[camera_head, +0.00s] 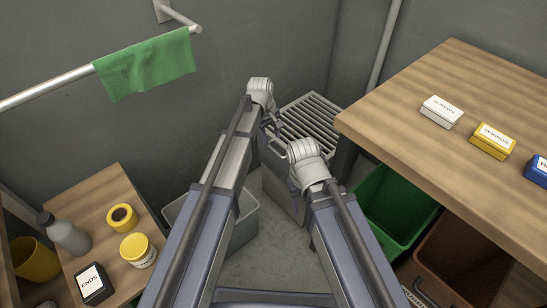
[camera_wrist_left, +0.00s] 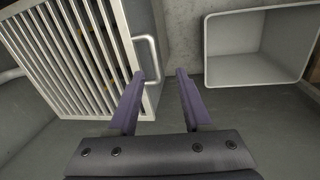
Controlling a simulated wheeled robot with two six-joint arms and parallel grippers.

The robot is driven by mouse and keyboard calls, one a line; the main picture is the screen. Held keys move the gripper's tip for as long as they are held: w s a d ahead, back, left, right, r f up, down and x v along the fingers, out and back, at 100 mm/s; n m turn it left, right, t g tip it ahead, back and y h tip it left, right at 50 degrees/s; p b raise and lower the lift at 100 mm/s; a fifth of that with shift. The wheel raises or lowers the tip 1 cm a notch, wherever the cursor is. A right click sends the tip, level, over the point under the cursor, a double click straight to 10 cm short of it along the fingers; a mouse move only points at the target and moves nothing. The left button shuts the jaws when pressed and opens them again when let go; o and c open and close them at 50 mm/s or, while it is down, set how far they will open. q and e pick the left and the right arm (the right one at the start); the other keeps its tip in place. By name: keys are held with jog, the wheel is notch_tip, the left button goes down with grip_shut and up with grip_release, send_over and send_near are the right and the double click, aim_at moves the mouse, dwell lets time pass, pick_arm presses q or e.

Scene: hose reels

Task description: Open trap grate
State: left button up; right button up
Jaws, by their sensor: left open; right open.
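The trap grate (camera_head: 318,112) is a pale panel of parallel bars on a grey box in the corner, beside the wooden bench. In the left wrist view the grate (camera_wrist_left: 75,50) fills the upper left, and its pale bar handle (camera_wrist_left: 156,58) stands out from its right edge. My left gripper (camera_wrist_left: 168,75) is open; in that view its left finger is close to the lower end of the handle, and I cannot tell whether they touch. In the head view my left gripper (camera_head: 273,124) is by the grate's left side, partly hidden by the wrist. My right gripper (camera_head: 294,184) is open, lower and nearer.
A grey bin (camera_head: 246,226) stands on the floor, partly behind my left arm. The wooden bench (camera_head: 410,105) with small boxes is at the right, a green bin (camera_head: 385,205) below it. A small table (camera_head: 95,215) is at the left. Walls close the corner.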

aim_at(274, 150)
pick_arm(q)
jog(key=shift+w+a+f+n+b, duration=0.2)
jog(key=shift+w+f+n+b, duration=0.35)
jog(key=shift+w+f, duration=0.6)
pick_arm(e)
notch_tip(274, 150, down, 2)
jog(key=shift+f, duration=0.15)
pick_arm(q)
jog(key=f+b, duration=0.5)
jog(key=w+d+f+b, duration=0.1)
jog(key=f+b, duration=0.1)
jog(key=shift+f+b, duration=0.3)
jog(key=shift+b, duration=0.1)
pick_arm(e)
notch_tip(274, 150, down, 8)
jog(key=shift+d+r, duration=0.1)
jog(key=shift+r, duration=0.1)
pick_arm(q)
grip_shut()
